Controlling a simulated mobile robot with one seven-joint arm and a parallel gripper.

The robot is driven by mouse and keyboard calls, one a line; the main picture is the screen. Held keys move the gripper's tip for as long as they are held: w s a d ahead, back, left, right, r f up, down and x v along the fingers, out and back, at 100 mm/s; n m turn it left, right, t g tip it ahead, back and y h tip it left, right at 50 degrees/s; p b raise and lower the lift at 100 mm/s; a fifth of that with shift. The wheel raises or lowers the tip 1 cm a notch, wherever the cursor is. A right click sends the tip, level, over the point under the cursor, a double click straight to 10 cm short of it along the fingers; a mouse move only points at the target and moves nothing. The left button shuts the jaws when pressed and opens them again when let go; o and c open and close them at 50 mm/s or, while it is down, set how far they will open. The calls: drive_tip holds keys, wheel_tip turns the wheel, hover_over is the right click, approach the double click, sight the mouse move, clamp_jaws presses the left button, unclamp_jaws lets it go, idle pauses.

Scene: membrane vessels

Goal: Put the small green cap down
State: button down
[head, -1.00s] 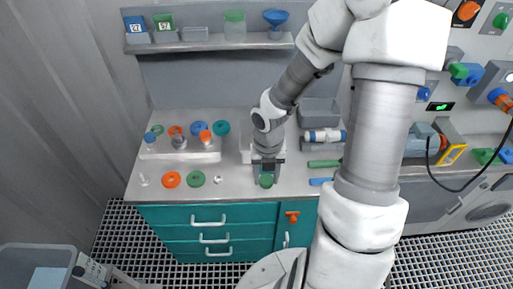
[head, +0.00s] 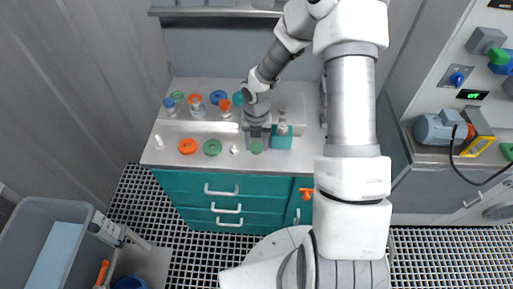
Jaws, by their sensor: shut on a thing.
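My gripper (head: 257,138) points down over the front part of the grey bench top (head: 230,164). It is shut on the small green cap (head: 256,147), which shows as a green disc at the fingertips. Whether the cap touches the bench or hangs just above it I cannot tell. My wrist hides the bench right behind the gripper.
Left of the gripper lie a green ring (head: 212,147), an orange ring (head: 187,146) and a small white piece (head: 234,150). A teal block (head: 282,141) stands close on the right.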

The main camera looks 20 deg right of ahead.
sight(256, 146)
drive_tip(key=shift+f, duration=1.25)
drive_tip(key=shift+f, duration=0.2)
drive_tip(key=shift+c, duration=1.7)
unclamp_jaws()
drive_tip(key=shift+r, duration=0.1)
wheel_tip(256, 146, up, 12)
drive_tip(key=shift+p, duration=0.4)
drive_tip(key=shift+r, duration=0.1)
